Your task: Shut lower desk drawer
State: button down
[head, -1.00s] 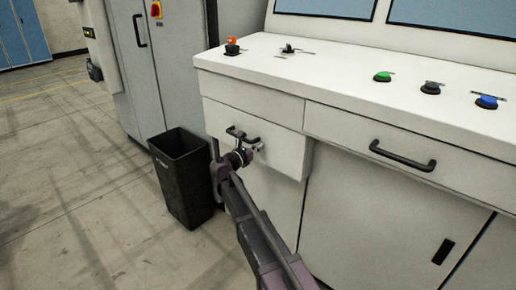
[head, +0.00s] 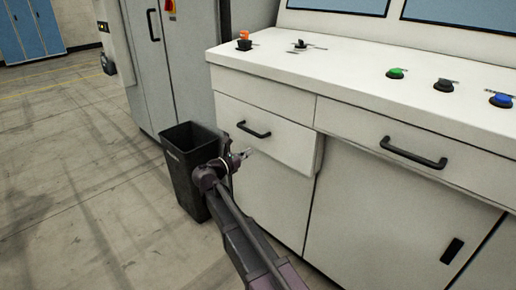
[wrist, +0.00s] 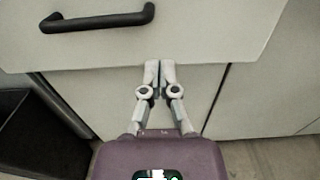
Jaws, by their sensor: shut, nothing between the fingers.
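The lower desk drawer (head: 285,142) is the white front with a black bar handle (head: 253,130), under a narrower upper front at the left of the desk. It stands slightly proud of the cabinet at its right edge. In the wrist view, the drawer front (wrist: 215,35) fills the top, with its handle (wrist: 98,20) at upper left. My gripper (head: 246,153) is shut and empty, below the handle. In the wrist view my fingertips (wrist: 159,64) are at the front's lower edge; I cannot tell whether they touch it.
A black bin (head: 188,165) stands on the floor left of the desk, close to my gripper. Another drawer with a black handle (head: 413,152) is to the right. Buttons sit on the desktop (head: 330,70). A grey cabinet (head: 170,70) stands behind the bin. Floor at left is clear.

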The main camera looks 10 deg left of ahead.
jog(key=shift+v, duration=1.55)
jog(key=s+d+f+m+g+y, duration=0.1)
jog(key=s+d+f+m+g, duration=0.2)
jog(key=d, duration=0.4)
jog(key=s+d+f+m+g, duration=0.1)
jog(key=d+f+m+g, duration=0.2)
jog(key=d+f+m, duration=0.4)
jog(key=s+d+f+m+g+y, duration=0.1)
jog(key=s+d+f+m+g, duration=0.15)
jog(key=d, duration=0.55)
jog(key=s+d+f+m+g+y, duration=0.3)
jog(key=s+d+m+y, duration=0.2)
jog(key=s+m, duration=0.3)
jog(key=s+d+f+m+g+y, duration=0.3)
jog(key=s+d+m+y, duration=0.15)
jog(key=s+m, duration=0.3)
notch_tip(320, 180, up, 33)
jog(key=p, duration=3.3)
jog(key=shift+w, duration=0.2)
jog(key=shift+s+d+f+h, duration=0.15)
jog(key=shift+h, duration=0.1)
